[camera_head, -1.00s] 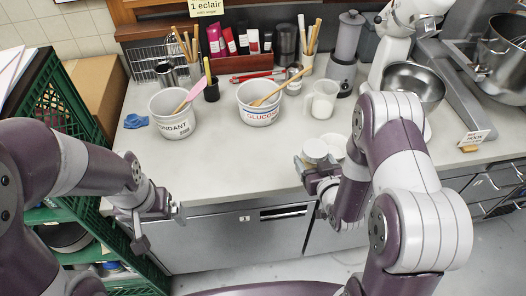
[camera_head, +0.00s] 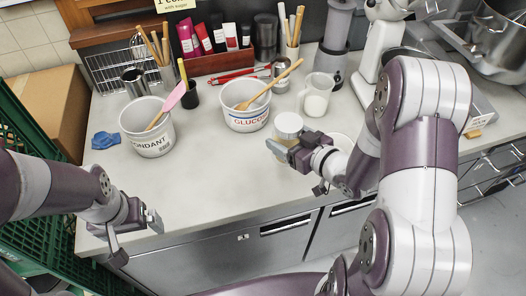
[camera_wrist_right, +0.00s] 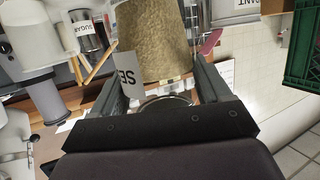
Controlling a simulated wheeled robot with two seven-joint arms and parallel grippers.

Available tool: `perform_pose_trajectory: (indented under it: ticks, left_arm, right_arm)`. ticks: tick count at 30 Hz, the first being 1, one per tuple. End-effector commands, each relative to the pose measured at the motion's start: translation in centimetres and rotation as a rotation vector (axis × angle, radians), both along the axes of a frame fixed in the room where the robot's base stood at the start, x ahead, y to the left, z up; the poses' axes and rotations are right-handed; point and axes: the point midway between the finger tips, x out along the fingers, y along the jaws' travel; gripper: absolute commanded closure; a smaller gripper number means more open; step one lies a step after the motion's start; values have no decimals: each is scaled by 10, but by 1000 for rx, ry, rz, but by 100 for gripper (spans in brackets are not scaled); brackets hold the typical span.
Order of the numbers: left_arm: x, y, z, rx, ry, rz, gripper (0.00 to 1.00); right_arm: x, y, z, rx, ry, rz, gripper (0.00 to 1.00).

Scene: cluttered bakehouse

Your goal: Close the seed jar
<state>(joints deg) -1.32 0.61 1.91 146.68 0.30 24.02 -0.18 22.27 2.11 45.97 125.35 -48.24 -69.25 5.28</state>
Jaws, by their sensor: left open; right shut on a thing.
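The seed jar (camera_head: 287,140) is at the counter's front middle, held by my right gripper (camera_head: 281,147). In the right wrist view the jar (camera_wrist_right: 152,45) shows beige contents and a white label reading "SE", between my right fingers (camera_wrist_right: 158,92). A pale round top (camera_head: 289,122) shows on the jar in the head view; I cannot tell whether it is a lid or the open mouth. A pale round disc (camera_head: 341,142) lies on the counter to its right, partly behind my right arm. My left gripper (camera_head: 152,222) is open and empty near the front left counter edge.
A blue cloth (camera_head: 106,140) lies at left. A stand mixer (camera_head: 385,40) is at back right. The front left counter (camera_head: 205,190) is clear.

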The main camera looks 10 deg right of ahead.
Motion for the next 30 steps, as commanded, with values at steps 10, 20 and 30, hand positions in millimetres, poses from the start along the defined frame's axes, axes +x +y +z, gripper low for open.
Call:
perform_pose_trajectory:
  ticks: [10, 20, 30]
  left_arm:
    - [0, 0, 1, 0, 0, 0, 1]
    - [0, 0, 1, 0, 0, 0, 1]
    - [0, 0, 3, 0, 0, 0, 1]
  right_arm:
    - [48, 45, -39, 0, 0, 2, 100]
    - [52, 47, -42, 0, -2, -1, 100]
    - [52, 47, -80, 0, -1, -1, 100]
